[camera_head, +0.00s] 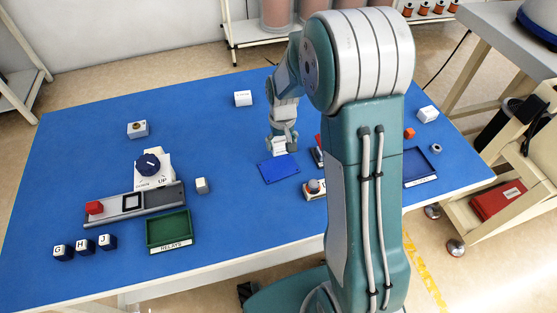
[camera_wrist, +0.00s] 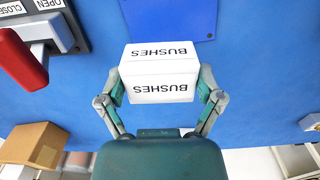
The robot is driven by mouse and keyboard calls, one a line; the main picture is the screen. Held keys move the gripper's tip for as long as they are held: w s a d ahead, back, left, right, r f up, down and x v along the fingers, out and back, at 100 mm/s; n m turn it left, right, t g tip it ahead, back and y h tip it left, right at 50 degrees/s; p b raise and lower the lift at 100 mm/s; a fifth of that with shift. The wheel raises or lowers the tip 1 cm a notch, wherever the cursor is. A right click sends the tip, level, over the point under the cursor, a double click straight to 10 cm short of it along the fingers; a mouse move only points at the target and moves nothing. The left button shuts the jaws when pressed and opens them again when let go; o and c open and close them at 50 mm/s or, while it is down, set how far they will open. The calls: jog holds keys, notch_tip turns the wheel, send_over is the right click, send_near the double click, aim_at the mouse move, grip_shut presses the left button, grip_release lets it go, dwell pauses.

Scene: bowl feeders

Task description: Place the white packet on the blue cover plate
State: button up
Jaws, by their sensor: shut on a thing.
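The white packet (camera_wrist: 160,85), lettered BUSHES, is held between the two fingers of my gripper (camera_wrist: 161,92) in the wrist view. In the head view the packet (camera_head: 279,147) shows below my gripper (camera_head: 282,141), by the far edge of the blue cover plate (camera_head: 278,170). The plate lies flat on the blue table, and its bare surface shows. In the wrist view the plate (camera_wrist: 168,18) is just beyond the packet. I cannot tell whether the packet touches the table or the plate.
A lever box (camera_wrist: 42,38) with a red handle stands close beside the gripper in the wrist view. A green tray (camera_head: 168,230), a grey rail (camera_head: 135,203) and a dial block (camera_head: 152,168) are on the left. The blue table (camera_head: 215,130) is clear left of the gripper.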

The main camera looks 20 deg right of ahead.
aim_at(278, 167)
jog(key=shift+s+a+f, duration=0.2)
jog(key=shift+s+f, duration=0.1)
jog(key=shift+f, duration=0.15)
jog(key=shift+s+a+f, duration=0.2)
jog(key=shift+s+f, duration=0.05)
jog(key=shift+f, duration=0.15)
jog(key=f, duration=0.3)
jog(key=shift+s+a+f, duration=0.15)
jog(key=shift+s+a, duration=0.25)
jog(key=shift+f, duration=0.35)
jog(key=shift+f, duration=0.1)
jog(key=o, duration=1)
jog(key=shift+o, duration=0.2)
